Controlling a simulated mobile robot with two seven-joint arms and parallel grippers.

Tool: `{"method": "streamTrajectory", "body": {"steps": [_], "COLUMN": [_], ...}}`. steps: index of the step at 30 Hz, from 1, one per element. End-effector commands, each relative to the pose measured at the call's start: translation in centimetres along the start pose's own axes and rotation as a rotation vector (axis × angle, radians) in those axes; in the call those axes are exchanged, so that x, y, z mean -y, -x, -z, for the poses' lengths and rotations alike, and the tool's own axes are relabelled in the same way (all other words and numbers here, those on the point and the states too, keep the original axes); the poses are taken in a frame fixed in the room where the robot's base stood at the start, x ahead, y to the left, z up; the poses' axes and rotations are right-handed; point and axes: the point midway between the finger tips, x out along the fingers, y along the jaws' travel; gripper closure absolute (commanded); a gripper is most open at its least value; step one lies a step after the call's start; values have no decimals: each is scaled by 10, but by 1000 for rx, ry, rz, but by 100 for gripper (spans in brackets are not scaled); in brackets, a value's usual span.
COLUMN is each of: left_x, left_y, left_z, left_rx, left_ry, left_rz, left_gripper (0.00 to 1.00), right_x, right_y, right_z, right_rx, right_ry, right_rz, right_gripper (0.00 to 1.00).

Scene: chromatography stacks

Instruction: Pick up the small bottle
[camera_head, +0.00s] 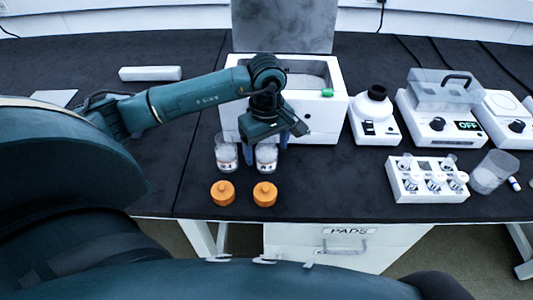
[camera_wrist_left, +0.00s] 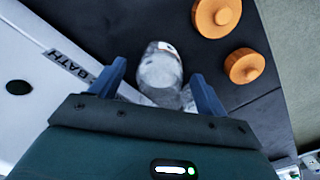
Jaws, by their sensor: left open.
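Two small clear bottles with labels stand on the dark bench, one on the left (camera_head: 227,157) and one on the right (camera_head: 266,158). My left gripper (camera_head: 265,147) is open and points down at the right bottle, with its blue fingers at either side of the bottle's top. In the left wrist view a clear bottle (camera_wrist_left: 160,66) shows between the two open fingertips. I cannot tell whether the fingers touch it. Two orange caps, left (camera_head: 222,193) and right (camera_head: 265,194), lie in front of the bottles. My right gripper is out of view.
A white box-shaped device (camera_head: 325,115) stands right behind the bottles; BATH is lettered on a white surface (camera_wrist_left: 40,65) in the wrist view. To the right are a white vial rack (camera_head: 428,190), a clear beaker (camera_head: 494,172) and bench instruments. The bench left of the bottles is mostly clear.

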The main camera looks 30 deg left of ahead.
Motion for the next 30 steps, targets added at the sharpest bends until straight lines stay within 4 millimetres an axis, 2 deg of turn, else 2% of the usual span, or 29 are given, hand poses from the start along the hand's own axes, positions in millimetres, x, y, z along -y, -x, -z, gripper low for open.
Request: {"method": "streamTrajectory", "body": {"steps": [5,24,30], "left_x": [0,0,0], "left_y": [0,1,1], "left_z": [0,0,0], "left_rx": [0,0,-1], "left_ry": [0,0,0], "left_rz": [0,0,-1], "left_gripper": [25,78,78], "right_x": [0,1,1], "right_y": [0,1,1], "right_z": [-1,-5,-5], "right_rx": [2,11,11], "right_ry": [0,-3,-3], "right_rz": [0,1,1], "right_gripper": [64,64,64]}}
